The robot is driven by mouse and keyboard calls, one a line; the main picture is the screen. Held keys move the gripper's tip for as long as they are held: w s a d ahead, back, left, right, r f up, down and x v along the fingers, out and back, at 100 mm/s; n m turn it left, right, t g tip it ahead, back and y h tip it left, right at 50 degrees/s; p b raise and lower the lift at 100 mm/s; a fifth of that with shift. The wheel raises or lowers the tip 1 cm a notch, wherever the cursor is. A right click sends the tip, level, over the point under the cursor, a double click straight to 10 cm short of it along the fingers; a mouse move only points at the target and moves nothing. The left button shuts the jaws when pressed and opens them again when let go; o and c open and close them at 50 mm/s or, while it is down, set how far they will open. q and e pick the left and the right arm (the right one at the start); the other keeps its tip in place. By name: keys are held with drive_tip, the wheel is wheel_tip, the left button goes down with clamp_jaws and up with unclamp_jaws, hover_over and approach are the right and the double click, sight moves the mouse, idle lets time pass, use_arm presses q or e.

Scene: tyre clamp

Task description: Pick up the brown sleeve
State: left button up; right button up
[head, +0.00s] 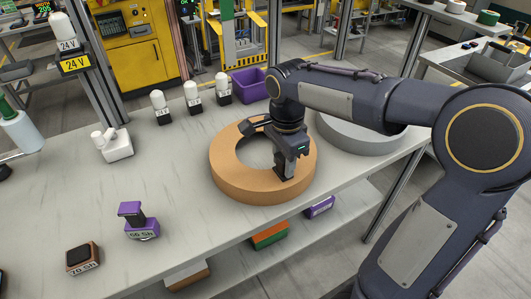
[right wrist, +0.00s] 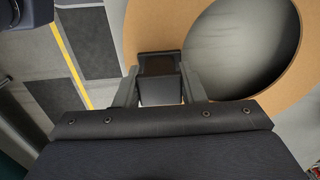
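My right gripper (head: 284,172) points down over the near right part of a thick orange-brown ring (head: 228,178) on the table. In the right wrist view the two fingers (right wrist: 160,88) stand apart over the ring (right wrist: 222,18). My left gripper is not in view.
A purple piece (head: 140,226) marked 66 Sh stands near the front edge. A grey ring (head: 362,140) lies behind my right arm. Several white bulb-like parts and a purple bin (head: 247,86) line the back.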

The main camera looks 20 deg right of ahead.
clamp_jaws()
drive_tip(key=shift+r, duration=0.15)
